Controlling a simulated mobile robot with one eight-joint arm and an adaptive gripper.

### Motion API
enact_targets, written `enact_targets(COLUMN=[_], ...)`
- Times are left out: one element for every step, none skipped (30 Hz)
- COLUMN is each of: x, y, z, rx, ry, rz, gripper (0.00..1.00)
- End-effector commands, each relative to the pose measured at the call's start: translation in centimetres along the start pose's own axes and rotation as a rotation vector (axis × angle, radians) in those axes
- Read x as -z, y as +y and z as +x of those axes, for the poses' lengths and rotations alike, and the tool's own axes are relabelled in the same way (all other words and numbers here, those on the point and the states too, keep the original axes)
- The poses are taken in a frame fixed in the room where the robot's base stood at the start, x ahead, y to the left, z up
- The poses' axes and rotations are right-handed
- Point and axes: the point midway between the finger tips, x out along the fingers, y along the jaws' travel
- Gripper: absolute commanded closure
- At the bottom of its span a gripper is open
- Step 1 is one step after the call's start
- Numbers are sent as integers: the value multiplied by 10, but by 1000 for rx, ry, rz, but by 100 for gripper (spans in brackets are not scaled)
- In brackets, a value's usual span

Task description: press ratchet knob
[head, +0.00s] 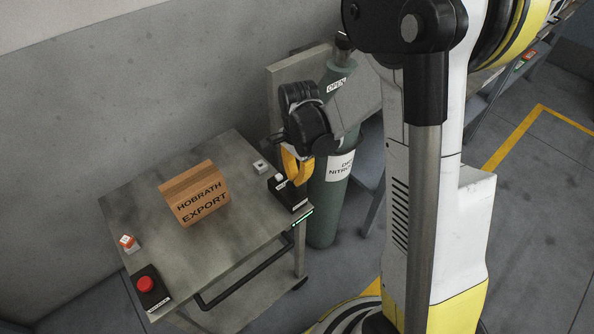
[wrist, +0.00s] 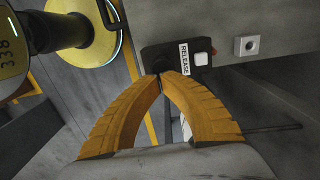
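No part is labelled as a ratchet knob. A black control box (head: 293,198) sits at the right corner of the metal cart top.
The cart (head: 225,250) holds a cardboard box (head: 195,194), a small grey button box (head: 261,167), an orange-and-white piece (head: 128,243) and a red push button (head: 146,284). A green gas cylinder (head: 328,212) stands close behind my gripper. A wall is behind the cart.

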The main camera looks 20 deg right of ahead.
Motion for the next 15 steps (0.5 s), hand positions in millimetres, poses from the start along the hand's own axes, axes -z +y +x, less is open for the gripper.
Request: enact_targets(x=[0,0,0,0,0,0,0,0,0,0,0,0,0,0,0], y=[0,0,0,0,0,0,0,0,0,0,0,0,0,0,0], z=[6,8,9,10,10,11,11,11,10,10,10,10,10,10,11], rx=[0,0,0,0,0,0,0,0,0,0,0,0,0,0,0], ry=[0,0,0,0,0,0,0,0,0,0,0,0,0,0,0], rz=[0,0,0,0,0,0,0,0,0,0,0,0,0,0,0], gripper=[100,100,100,100,100,100,100,100,100,100,100,100,100,100,100])
